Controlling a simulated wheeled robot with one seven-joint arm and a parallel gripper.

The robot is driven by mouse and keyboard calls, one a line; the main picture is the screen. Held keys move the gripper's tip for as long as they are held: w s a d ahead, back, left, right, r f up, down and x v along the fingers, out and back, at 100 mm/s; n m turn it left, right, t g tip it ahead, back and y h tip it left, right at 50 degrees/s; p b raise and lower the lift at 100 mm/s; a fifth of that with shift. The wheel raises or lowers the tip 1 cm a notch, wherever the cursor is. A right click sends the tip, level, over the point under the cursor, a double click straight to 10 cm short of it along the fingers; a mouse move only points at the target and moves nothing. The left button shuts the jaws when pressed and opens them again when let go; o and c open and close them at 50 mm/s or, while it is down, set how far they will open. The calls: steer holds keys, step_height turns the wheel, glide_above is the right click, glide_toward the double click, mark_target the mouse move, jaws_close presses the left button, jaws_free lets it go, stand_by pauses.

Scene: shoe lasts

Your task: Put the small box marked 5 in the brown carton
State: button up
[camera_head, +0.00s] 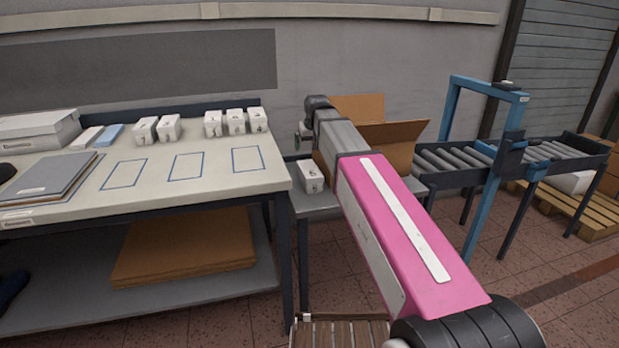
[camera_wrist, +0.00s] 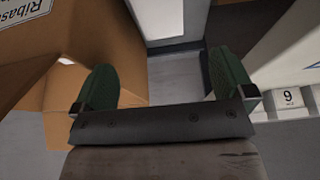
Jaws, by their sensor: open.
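The brown carton (camera_head: 398,142) stands open behind my arm in the head view, its lower part hidden. Its brown side and flap also show at left in the wrist view (camera_wrist: 95,35). A small white box (camera_head: 311,176) stands on the low bench just left of the carton; its number is too small to read surely. In the wrist view, a white box (camera_wrist: 289,97) at right bears a mark like 9 or 6. I cannot make out a box marked 5. My gripper (camera_wrist: 164,75) is open beside the carton. A pale surface shows between its fingers; I cannot tell what it is.
Several small numbered boxes (camera_head: 236,122) stand along the back of the workbench (camera_head: 218,189), with blue outlines before them. Grey folders (camera_head: 45,180) lie at left. A blue frame (camera_head: 481,190) and roller conveyor (camera_head: 455,160) stand right of the carton.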

mark_target(309, 169)
steer(key=f, duration=0.8)
steer(key=shift+w, duration=0.2)
steer(key=shift+x, duration=3.2)
steer(key=c, duration=1.1)
steer(key=shift+r, duration=0.15)
